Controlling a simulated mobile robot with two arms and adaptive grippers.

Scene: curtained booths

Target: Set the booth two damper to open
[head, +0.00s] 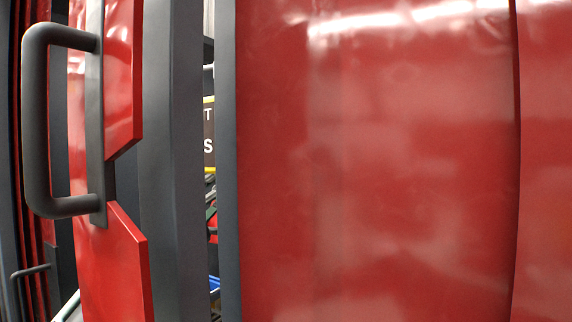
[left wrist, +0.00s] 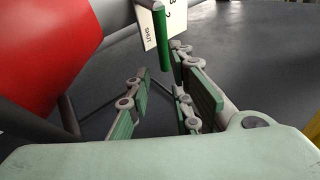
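In the left wrist view my left gripper (left wrist: 162,72) is open, with green pads on its two fingers. A green bar (left wrist: 162,40), which looks like the damper lever, hangs down close to the right-hand finger's tip. I cannot tell whether it is between the fingertips or just beyond them. Behind it is a pale label plate (left wrist: 150,28) marked "SHUT" with a "2" above, partly cut off by the frame's top edge. The head view shows neither the lever nor either gripper.
In the left wrist view, a large red rounded body (left wrist: 45,45) stands left, above a dark grey floor (left wrist: 255,60). In the head view, red panels (head: 400,180) fill the right, and a dark grey handle (head: 38,120) is at left. A narrow gap shows a lettered sign (head: 208,130).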

